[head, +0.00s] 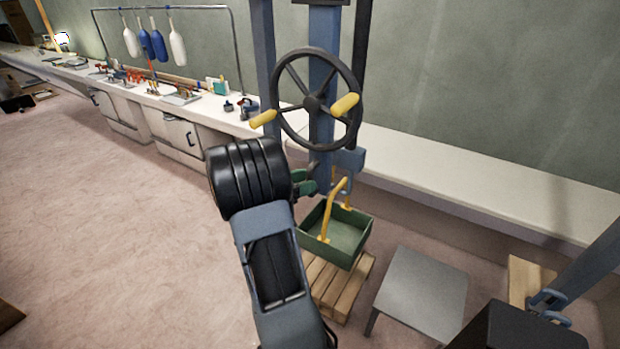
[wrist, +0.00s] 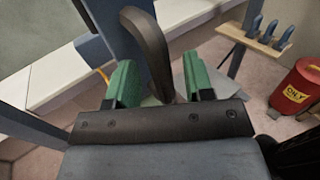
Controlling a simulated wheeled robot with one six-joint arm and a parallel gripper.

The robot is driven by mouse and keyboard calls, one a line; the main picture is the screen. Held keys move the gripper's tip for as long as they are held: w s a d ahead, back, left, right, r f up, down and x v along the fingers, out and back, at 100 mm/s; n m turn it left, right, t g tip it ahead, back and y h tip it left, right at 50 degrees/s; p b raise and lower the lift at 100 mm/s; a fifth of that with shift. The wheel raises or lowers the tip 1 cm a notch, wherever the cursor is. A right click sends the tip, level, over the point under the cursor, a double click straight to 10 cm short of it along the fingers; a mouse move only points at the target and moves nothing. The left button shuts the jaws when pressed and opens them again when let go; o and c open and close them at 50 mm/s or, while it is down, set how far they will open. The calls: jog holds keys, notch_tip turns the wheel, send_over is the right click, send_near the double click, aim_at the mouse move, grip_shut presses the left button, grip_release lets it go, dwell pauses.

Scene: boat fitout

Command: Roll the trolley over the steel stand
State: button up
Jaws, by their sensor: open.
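The steel stand (head: 425,292), a low grey square table, is on the floor right of a wooden pallet (head: 341,286). A green tray (head: 350,237) with a yellow handle is over the pallet, below a blue hook block (head: 348,161). I cannot tell whether it hangs free or rests. A dark handwheel (head: 312,103) with yellow grips is on a blue upright (head: 322,65). I cannot clearly make out the trolley. My gripper (head: 306,181) is at the wheel's lower side. In the wrist view my gripper (wrist: 160,82) is open, with the dark rim (wrist: 150,45) between its fingers, apparently untouched.
A long white bench (head: 450,178) runs along the wall, with tools and hanging fenders (head: 150,40) at left. A blue post (head: 590,262) stands at right. A red bin (wrist: 297,88) and a tool rack (wrist: 258,40) show in the wrist view.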

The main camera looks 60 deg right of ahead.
jog(key=shift+x, duration=0.9)
jog(key=shift+c, duration=0.2)
grip_shut()
